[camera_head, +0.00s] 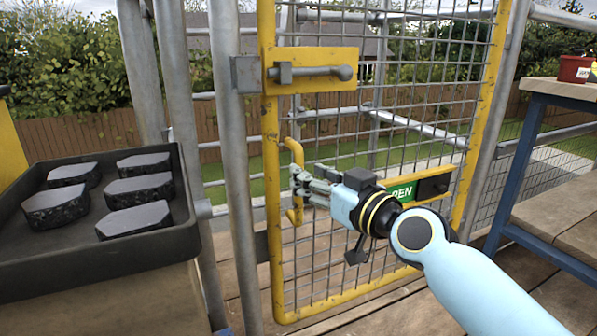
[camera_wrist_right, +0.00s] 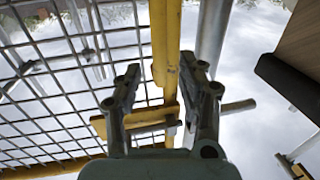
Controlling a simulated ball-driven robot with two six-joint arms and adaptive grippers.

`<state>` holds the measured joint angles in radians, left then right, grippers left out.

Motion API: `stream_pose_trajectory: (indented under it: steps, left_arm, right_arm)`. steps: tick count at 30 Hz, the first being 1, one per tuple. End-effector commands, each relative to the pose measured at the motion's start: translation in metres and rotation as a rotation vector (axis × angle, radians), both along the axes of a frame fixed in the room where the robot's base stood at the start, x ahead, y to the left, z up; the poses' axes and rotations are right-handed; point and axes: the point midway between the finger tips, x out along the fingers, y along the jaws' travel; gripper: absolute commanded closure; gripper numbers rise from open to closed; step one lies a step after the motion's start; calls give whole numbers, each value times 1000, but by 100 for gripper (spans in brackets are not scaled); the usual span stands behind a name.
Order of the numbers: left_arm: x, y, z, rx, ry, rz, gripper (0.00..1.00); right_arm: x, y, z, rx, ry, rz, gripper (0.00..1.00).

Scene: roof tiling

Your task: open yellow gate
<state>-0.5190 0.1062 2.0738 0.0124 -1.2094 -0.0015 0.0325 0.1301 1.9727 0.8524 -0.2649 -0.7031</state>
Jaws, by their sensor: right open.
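The yellow gate (camera_head: 483,115) with wire mesh stands upright in its grey frame. A bolt (camera_head: 320,73) lies across a yellow plate at the gate's upper left. Below it, a yellow pull handle (camera_head: 296,150) is fixed to the gate's left upright. My right gripper (camera_head: 299,181) is at the lower part of this handle, with its fingers pointing left. In the right wrist view the open gripper (camera_wrist_right: 160,72) has a finger on each side of yellow bars (camera_wrist_right: 165,40). I cannot tell whether the fingers touch the handle. My left gripper is out of view.
A black tray (camera_head: 100,262) with several dark tiles (camera_head: 137,188) stands left of the gate. Grey scaffold posts (camera_head: 236,170) stand between them. A blue-legged bench (camera_head: 520,170) with a red container (camera_head: 574,69) is at the right. A green sign (camera_head: 402,191) is on the gate.

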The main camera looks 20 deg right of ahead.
Motion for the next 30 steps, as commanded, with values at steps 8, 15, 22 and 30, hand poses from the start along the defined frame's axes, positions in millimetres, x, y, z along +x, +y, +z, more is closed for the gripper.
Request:
stream_pose_trajectory:
  steps: [8,15,22,30]
  left_arm:
    - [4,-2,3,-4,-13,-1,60]
    - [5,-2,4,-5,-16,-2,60]
    - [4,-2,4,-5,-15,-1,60]
    - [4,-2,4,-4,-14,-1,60]
  right_arm:
    - [37,9,-1,1,1,0,60]
    - [42,10,-1,0,1,0,60]
    - [42,10,-1,0,2,0,76]
    - [42,10,-1,0,2,0,100]
